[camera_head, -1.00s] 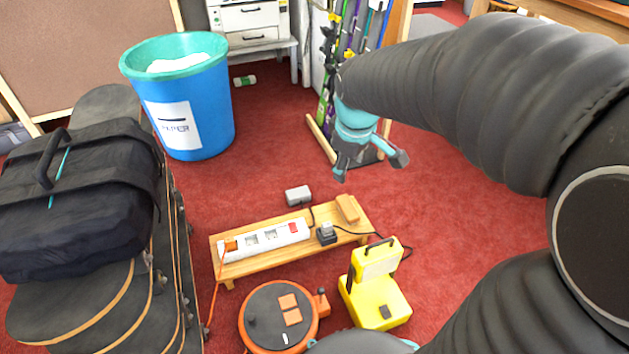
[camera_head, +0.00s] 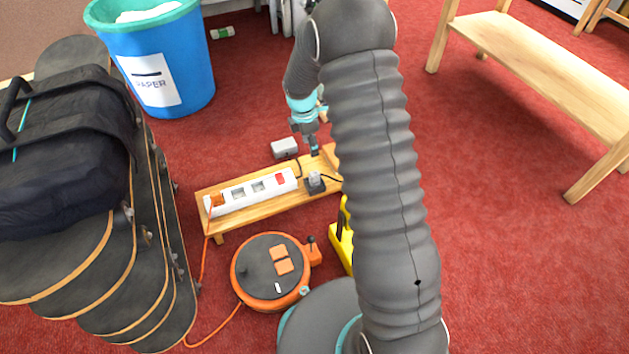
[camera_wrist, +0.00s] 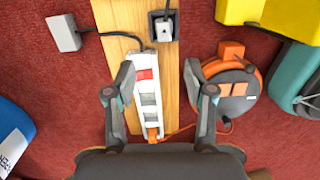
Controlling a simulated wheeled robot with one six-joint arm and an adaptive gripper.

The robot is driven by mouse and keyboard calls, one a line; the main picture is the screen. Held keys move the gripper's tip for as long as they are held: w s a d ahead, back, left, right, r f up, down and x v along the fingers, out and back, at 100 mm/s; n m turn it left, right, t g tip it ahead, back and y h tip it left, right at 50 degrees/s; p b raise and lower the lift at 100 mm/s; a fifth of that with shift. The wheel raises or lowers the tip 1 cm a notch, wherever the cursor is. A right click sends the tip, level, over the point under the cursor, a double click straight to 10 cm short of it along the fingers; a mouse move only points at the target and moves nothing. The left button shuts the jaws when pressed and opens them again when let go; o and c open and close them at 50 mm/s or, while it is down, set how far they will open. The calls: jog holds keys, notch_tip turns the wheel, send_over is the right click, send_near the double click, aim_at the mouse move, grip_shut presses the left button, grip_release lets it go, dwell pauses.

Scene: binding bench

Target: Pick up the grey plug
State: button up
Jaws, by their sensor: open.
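A small light grey plug (camera_head: 315,178) sits upright in a black block (camera_head: 315,188) on the low wooden bench, just right of the white power strip. In the wrist view the plug (camera_wrist: 163,28) is at top centre, in the black block (camera_wrist: 152,15), with a cable running off the top. My gripper (camera_head: 310,143) hangs above the far side of the bench. In the wrist view its fingers (camera_wrist: 157,68) are apart with nothing between them, over the strip's red-switch end. The plug lies beyond the fingertips.
The white power strip (camera_head: 252,190) holds an orange plug. A grey box (camera_head: 284,148) with a cable lies behind the bench (camera_head: 230,220). An orange cable reel (camera_head: 262,268) and a yellow object (camera_head: 340,248), partly hidden by my arm, stand in front. A blue paper bin (camera_head: 190,80) stands behind.

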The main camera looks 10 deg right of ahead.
aim_at(314, 173)
jog(key=f, duration=0.6)
jog(key=d+f+b, duration=0.1)
jog(key=f, duration=0.2)
jog(key=shift+w+f, duration=0.2)
jog(key=shift+f, duration=0.15)
jog(key=shift+s+d+f+b, duration=0.1)
jog(key=shift+f+b, duration=0.1)
jog(key=shift+f, duration=0.7)
jog(key=shift+s+a+f+b, duration=0.15)
jog(key=shift+f+b, duration=0.1)
jog(key=shift+f, duration=0.65)
jog(key=shift+s+d+f+b, duration=0.1)
jog(key=shift+d+f+b, duration=0.1)
jog(key=shift+f, duration=0.7)
grip_shut()
